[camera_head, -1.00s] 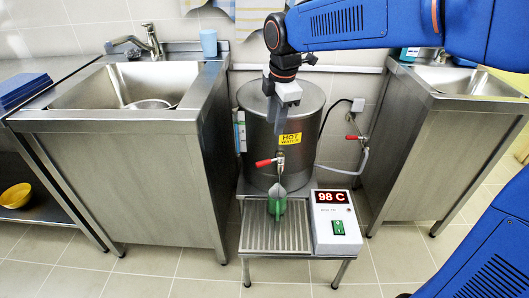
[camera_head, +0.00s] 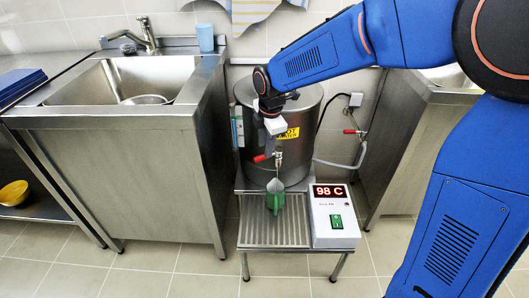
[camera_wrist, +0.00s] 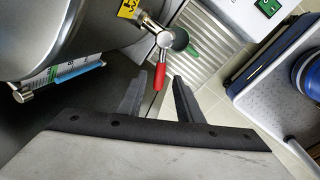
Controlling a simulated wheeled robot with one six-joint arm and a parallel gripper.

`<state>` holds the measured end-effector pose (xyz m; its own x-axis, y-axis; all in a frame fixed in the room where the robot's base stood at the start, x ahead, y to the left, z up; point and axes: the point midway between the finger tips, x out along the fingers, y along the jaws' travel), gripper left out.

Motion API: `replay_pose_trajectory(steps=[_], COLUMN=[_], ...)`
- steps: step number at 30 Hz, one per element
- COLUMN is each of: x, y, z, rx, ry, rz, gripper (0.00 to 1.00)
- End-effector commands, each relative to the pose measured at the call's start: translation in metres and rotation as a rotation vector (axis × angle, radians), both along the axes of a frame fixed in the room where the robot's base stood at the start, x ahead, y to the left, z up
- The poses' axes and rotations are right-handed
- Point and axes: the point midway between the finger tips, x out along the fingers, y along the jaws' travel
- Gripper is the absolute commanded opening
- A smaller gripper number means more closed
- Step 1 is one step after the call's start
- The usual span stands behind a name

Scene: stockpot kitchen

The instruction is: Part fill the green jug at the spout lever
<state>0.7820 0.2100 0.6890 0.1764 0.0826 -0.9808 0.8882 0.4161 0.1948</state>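The green jug (camera_head: 275,199) stands on the slatted drip tray (camera_head: 262,234), under the spout of the steel hot-water boiler (camera_head: 300,160). In the wrist view part of the jug (camera_wrist: 191,51) shows beyond the spout. The red spout lever (camera_head: 262,158) sticks out to the left of the spout. In the wrist view the lever (camera_wrist: 159,78) points toward my gripper (camera_wrist: 158,90), near the space between its fingers. The fingers are apart and nothing is between them. In the head view my gripper (camera_head: 268,140) is just above the lever. The water level in the jug cannot be seen.
A control box (camera_head: 334,217) reading 98 C with a green switch stands right of the tray. A yellow label (camera_head: 290,134) is on the boiler. A steel sink cabinet (camera_head: 125,185) stands left, another at right. A red-handled wall tap (camera_head: 352,131) is behind.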

Motion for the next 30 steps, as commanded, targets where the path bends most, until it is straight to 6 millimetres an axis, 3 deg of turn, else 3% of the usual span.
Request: replay_pose_trajectory(steps=[3,9,20,24,30], x=[0.002,0.006,0.007,0.007,0.007], y=[0.001,0.003,0.003,0.003,0.003], z=[-0.018,-0.034,-0.038,-0.038,-0.038], rx=[-0.001,0.000,0.000,0.000,0.000], ry=[0.003,0.001,-0.001,0.000,0.000], rz=[0.000,0.000,0.000,0.000,-0.003], gripper=[0.33,0.33,0.33,0.02,0.00])
